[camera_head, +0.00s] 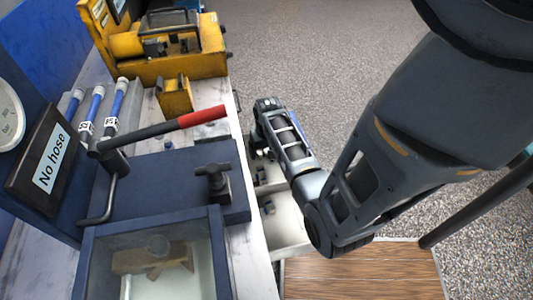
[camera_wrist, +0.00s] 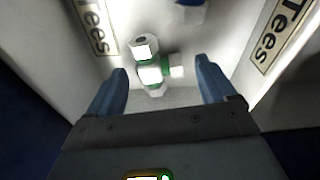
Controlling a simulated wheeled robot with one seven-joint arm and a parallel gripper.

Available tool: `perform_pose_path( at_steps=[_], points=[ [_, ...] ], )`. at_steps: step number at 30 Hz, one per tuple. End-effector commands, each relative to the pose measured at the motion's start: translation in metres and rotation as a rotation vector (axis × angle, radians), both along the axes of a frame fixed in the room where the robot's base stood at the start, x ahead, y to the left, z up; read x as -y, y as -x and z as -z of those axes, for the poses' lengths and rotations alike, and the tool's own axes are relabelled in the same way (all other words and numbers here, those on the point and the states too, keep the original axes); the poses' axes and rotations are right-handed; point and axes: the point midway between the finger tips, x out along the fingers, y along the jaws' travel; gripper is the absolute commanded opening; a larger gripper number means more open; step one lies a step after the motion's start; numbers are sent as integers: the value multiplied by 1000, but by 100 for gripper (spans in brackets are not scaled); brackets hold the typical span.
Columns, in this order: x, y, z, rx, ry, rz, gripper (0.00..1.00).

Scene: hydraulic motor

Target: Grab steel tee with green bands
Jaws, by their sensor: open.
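The steel tee with green bands (camera_wrist: 150,72) lies on the floor of a white bin in the wrist view. It looks bright and washed out, with green bands around its middle and lower end and a short branch to the right. My gripper (camera_wrist: 161,68) is open, with one blue finger on each side of the tee and a clear gap to both. Whether the fingertips are down at its height I cannot tell. In the head view my arm reaches over an open drawer (camera_head: 288,238) beside the bench, and the tee cannot be made out there.
The bin walls carry "Tees" labels (camera_wrist: 96,27), and a part with blue (camera_wrist: 190,14) sits at the far end. On the bench stand a red-handled lever (camera_head: 203,117), a blue-framed tank (camera_head: 223,255) and a yellow machine (camera_head: 185,65). Floor is open on the right.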

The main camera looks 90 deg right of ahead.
Motion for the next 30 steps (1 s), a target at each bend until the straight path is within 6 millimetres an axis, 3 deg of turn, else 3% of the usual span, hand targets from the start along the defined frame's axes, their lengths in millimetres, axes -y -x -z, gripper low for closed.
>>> perform_pose_path(
  at_steps=[2, 22, 30],
  points=[
    [0, 0, 0, 0, 0, 0, 81],
    [0, 0, 0, 0, 0, 0, 17],
    [0, 0, -3, 0, 1, 0, 16]
  ],
)
